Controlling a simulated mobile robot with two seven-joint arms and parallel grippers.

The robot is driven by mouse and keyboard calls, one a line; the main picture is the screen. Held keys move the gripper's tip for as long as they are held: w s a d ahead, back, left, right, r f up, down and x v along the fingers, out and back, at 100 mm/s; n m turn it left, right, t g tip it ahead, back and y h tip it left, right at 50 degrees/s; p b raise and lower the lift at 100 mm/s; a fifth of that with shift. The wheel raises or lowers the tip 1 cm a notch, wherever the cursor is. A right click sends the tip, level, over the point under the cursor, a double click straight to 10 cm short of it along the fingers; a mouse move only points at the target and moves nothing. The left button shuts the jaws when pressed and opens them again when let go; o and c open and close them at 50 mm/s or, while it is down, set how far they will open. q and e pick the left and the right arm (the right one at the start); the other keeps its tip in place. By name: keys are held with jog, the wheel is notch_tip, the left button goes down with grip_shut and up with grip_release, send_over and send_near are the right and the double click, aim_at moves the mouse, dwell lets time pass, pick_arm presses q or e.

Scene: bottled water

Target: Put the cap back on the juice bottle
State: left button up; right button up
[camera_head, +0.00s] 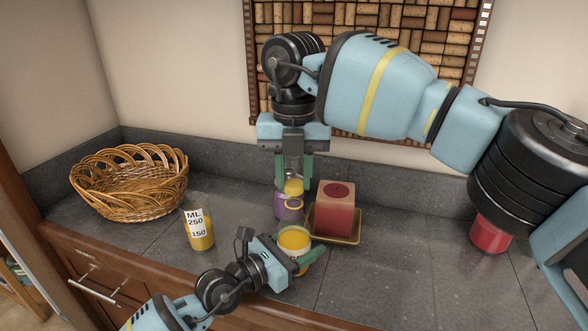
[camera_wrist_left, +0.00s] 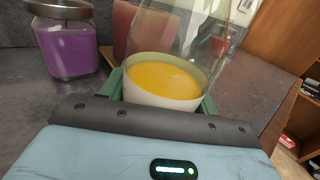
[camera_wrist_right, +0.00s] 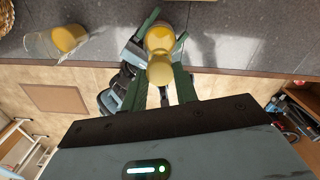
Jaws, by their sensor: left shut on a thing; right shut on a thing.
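The juice bottle (camera_head: 294,240) holds yellow-orange juice and stands near the counter's front edge. My left gripper (camera_head: 288,258) is shut around its lower body. In the left wrist view the bottle (camera_wrist_left: 165,82) sits between green fingers, with clear wall above the juice. My right gripper (camera_head: 293,180) points down, shut on the yellow cap (camera_head: 293,187). In the head view the cap appears above the bottle in the picture, overlapping the purple jar. In the right wrist view the cap (camera_wrist_right: 160,73) is between the fingers, apart from or overlapping the bottle (camera_wrist_right: 160,40); the gap cannot be judged.
A purple jar (camera_head: 287,208) and a red candle (camera_head: 335,207) on a tray (camera_head: 351,240) stand behind the bottle. A measuring beaker (camera_head: 198,228) with yellow juice and a wicker basket (camera_head: 130,185) are at left. A red jar (camera_head: 490,236) is at right. Counter between candle and red jar is clear.

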jog(key=shift+f, duration=0.45)
jog(key=shift+f, duration=0.6)
dwell(0.4)
pick_arm(q)
grip_shut()
pick_arm(e)
jog(key=m, duration=0.4)
jog(key=shift+m, duration=0.4)
jog(key=m, duration=0.4)
jog(key=shift+m, duration=0.3)
jog(key=m, duration=1.3)
